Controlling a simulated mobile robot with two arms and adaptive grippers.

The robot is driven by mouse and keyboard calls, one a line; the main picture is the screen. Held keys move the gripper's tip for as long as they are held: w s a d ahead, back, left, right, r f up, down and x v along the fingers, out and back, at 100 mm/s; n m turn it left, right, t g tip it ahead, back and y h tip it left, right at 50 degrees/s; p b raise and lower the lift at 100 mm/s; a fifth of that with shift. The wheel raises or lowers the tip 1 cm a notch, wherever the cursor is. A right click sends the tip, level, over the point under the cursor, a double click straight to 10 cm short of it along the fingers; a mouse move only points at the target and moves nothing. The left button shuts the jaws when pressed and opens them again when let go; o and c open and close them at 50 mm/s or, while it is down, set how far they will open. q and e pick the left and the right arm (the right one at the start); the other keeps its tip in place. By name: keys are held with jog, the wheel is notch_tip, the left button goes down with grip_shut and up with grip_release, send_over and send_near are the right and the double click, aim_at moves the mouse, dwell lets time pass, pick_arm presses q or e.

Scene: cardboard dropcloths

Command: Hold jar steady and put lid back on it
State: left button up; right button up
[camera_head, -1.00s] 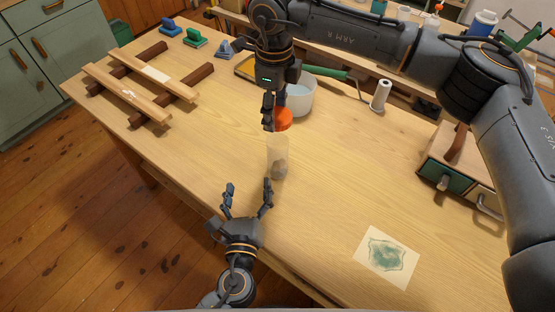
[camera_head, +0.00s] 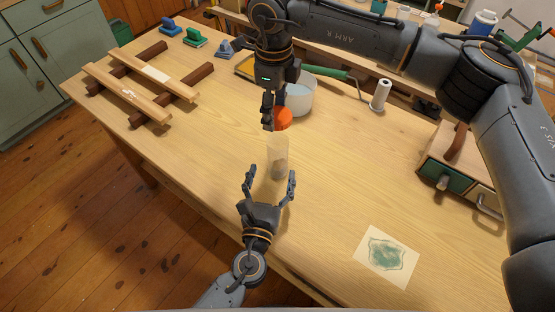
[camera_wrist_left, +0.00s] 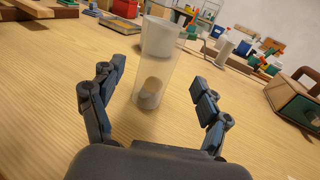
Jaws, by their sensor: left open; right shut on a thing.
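The jar (camera_head: 278,157) is a clear, upright cylinder on the wooden table, with a small brownish thing low inside it. The orange lid (camera_head: 283,119) is in my right gripper (camera_head: 274,112), which is shut on it, above and behind the jar in the head view. My left gripper (camera_head: 270,181) is open and empty, in front of the jar, fingers pointing toward it. In the left wrist view the jar (camera_wrist_left: 158,65) stands between and beyond the open fingers of my left gripper (camera_wrist_left: 165,90), apart from both. The lid cannot be made out there.
Wooden slats on dark bars (camera_head: 140,80) lie at left. A stained paper sheet (camera_head: 387,256) lies at front right, and a drawer box (camera_head: 459,170) stands at right. The table between is mostly clear.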

aim_at(276, 160)
pick_arm(q)
jog(key=w, duration=0.2)
jog(key=w+d, duration=0.1)
jog(key=w, duration=0.4)
jog(key=shift+w+d, duration=0.25)
jog(key=shift+w, duration=0.05)
grip_shut()
pick_arm(e)
jog(key=shift+f, duration=2.5)
